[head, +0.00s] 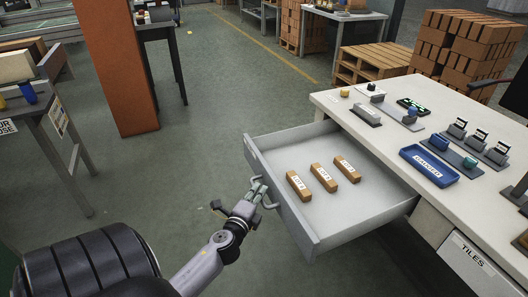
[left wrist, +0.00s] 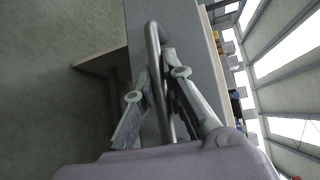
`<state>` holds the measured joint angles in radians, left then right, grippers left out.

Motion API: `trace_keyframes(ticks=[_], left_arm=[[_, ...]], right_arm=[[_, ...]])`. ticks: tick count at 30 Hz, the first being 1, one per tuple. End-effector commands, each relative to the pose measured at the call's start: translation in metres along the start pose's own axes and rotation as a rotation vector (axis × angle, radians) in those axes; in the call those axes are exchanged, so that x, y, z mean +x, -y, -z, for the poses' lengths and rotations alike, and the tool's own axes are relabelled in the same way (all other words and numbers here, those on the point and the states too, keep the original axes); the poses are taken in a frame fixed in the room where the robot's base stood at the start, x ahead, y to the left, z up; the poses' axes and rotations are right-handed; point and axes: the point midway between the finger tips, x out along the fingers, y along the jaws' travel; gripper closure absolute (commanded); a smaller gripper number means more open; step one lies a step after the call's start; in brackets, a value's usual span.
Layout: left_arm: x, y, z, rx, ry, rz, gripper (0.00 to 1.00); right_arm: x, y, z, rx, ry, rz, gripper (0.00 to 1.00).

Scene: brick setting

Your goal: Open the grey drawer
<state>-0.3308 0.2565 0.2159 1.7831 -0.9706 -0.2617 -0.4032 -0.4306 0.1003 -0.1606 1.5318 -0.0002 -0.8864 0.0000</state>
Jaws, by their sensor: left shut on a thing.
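The grey drawer (head: 318,235) stands pulled far out from the white-topped table (head: 335,98). Three brown labelled blocks (head: 323,177) lie inside it on the drawer floor. My left gripper (head: 258,192) is at the drawer's front, shut on its handle (head: 270,200). In the left wrist view the handle bar (left wrist: 154,60) runs between the two fingers of the left gripper (left wrist: 160,95), with the drawer front (left wrist: 205,70) behind it. My right gripper is not in view.
A blue tray (head: 428,166) and several small devices stand on the tabletop. An orange pillar (head: 117,65) stands at the upper left. Brick stacks on pallets (head: 370,66) are behind. The floor left of the drawer is clear.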

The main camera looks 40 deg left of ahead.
Motion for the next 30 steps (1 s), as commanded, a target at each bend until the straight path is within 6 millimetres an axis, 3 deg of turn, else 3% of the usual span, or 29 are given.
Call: trace_keyframes(ticks=[9, 10, 14, 23, 30], left_arm=[[-0.001, -0.002, 0.001, -0.005, -0.002, -0.003, 1.00], [-0.001, -0.002, 0.001, -0.005, -0.002, -0.003, 0.89], [-0.001, -0.002, 0.001, -0.004, -0.002, -0.003, 0.80], [-0.002, -0.001, 0.000, -0.002, -0.001, -0.001, 0.80], [-0.033, -0.003, 0.001, -0.004, 0.000, -0.005, 0.80]], right_arm=[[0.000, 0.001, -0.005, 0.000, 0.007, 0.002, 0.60], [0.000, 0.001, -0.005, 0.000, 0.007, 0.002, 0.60], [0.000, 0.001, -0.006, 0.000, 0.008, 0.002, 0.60], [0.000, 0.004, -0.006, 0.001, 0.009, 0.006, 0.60], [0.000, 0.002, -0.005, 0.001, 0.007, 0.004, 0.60]])
